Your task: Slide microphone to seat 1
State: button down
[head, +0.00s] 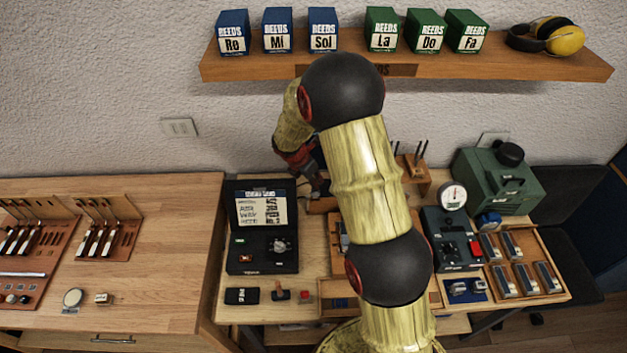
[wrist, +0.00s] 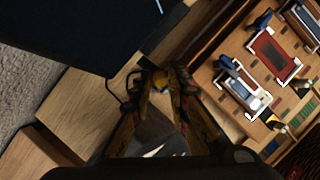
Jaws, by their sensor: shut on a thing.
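In the wrist view my gripper (wrist: 162,82) is shut on a small dark and yellowish piece (wrist: 160,77), which appears to be the microphone. A thin black cable (wrist: 129,84) loops beside it. Most of the piece is hidden by the fingers. In the head view my gripper (head: 316,186) is low over the back of the middle bench, right of the black case, and partly hidden by my arm. I cannot make out the microphone there. No mark for seat 1 is readable in either view.
The open black case (head: 262,258) stands left of my gripper. In the wrist view a wooden board (wrist: 236,50) with white-framed pieces, one red (wrist: 270,54), lies at right. A shelf (head: 230,66) with reed boxes hangs above. My arm hides the bench middle.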

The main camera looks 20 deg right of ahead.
jog(key=s+d+p, duration=0.2)
jog(key=s+d, duration=0.2)
jog(key=d, duration=0.5)
jog(key=shift+d, duration=0.4)
jog(key=c, duration=1.7)
grip_release()
jog(key=v, duration=1.2)
jog(key=shift+a+f, duration=0.1)
